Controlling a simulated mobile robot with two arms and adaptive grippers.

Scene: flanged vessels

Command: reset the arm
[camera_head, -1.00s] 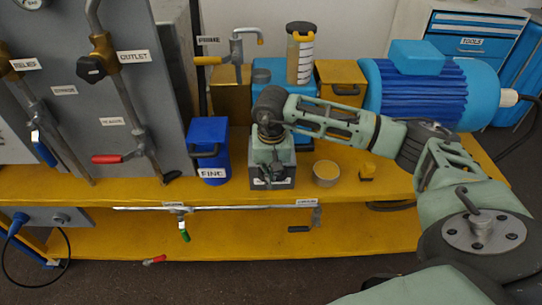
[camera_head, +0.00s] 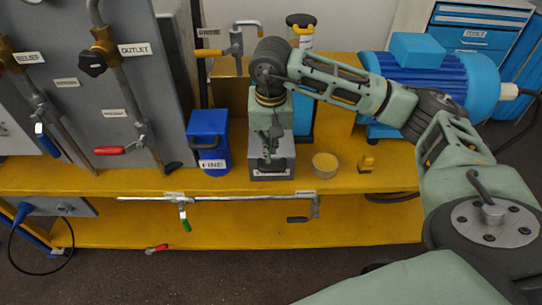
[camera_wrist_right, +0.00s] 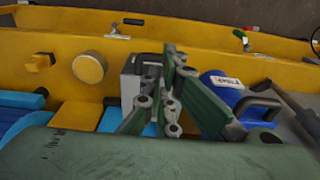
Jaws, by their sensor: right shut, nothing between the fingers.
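My right arm reaches in from the right in the head view. Its gripper (camera_head: 268,158) points down in front of and above a small grey box (camera_head: 272,172) on the yellow bench. The jaws are shut and hold nothing. In the right wrist view, the closed fingers (camera_wrist_right: 168,100) show beside the grey box (camera_wrist_right: 130,78), which they partly hide. Whether the fingertips touch the box, I cannot tell. My left gripper is not in view.
A blue canister (camera_head: 209,143) stands left of the gripper, close by. A round yellow-topped cup (camera_head: 325,164) and a small yellow part (camera_head: 366,164) lie to the right. A blue motor (camera_head: 440,80) stands behind the arm. A panel with valves (camera_head: 120,90) is at left.

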